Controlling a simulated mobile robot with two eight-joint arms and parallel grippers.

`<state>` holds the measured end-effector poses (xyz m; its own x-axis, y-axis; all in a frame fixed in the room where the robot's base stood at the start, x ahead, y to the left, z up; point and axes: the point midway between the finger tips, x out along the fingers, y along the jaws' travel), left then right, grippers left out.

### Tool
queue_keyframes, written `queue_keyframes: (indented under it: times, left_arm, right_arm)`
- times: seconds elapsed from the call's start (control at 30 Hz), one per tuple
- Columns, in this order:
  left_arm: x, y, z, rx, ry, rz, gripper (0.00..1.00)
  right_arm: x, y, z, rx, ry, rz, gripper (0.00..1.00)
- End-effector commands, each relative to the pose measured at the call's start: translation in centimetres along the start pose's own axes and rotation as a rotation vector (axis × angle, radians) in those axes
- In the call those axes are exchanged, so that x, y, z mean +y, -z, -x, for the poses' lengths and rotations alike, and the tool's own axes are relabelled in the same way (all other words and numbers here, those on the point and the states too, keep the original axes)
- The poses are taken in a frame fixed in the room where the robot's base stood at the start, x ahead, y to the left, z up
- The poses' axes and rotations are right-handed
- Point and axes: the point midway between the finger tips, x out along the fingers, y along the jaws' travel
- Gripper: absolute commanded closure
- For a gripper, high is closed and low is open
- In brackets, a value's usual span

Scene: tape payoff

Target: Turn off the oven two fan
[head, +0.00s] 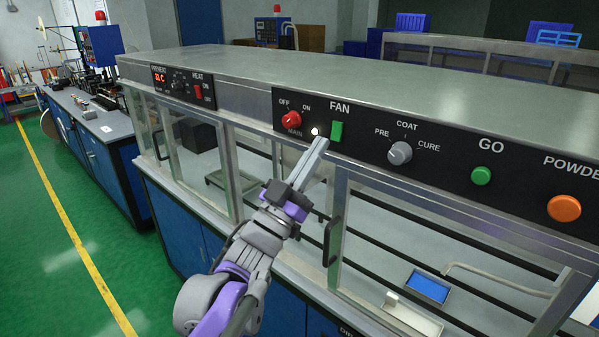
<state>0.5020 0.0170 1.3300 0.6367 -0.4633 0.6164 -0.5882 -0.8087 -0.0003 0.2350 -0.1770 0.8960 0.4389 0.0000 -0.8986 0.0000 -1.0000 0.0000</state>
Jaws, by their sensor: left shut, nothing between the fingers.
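The black control panel (366,143) runs along the oven's upper front edge. Under the FAN label is a green rocker switch (336,131). A small white lit lamp (315,132) shows just left of it. My left gripper (320,141) is shut and empty. Its fingertips point up at the panel, just below the lamp and left of the green switch. I cannot tell whether they touch the panel. My right gripper is out of view.
A red knob (292,120) marked OFF/ON, MAIN, is left of the switch. A grey selector knob (400,153), green GO button (481,176) and orange button (564,208) are right. A second panel (160,76) has a red HEAT switch. Glass doors with handles lie below.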

Motion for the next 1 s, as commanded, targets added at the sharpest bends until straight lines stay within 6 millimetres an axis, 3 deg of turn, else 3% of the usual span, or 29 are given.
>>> queue_keyframes:
  times: [0.1, 0.3, 1.0]
  left_arm:
    - [0.1, -1.5, -1.2, -0.001, -0.001, 0.002, 1.0]
    - [0.0, -2.5, -2.2, -0.001, 0.0, -0.001, 1.0]
    - [0.0, -3.3, -2.7, 0.003, 0.001, 0.001, 1.0]
  right_arm:
    - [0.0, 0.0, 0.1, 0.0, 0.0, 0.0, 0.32]
    - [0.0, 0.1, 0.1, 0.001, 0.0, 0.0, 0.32]
    - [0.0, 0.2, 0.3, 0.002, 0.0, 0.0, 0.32]
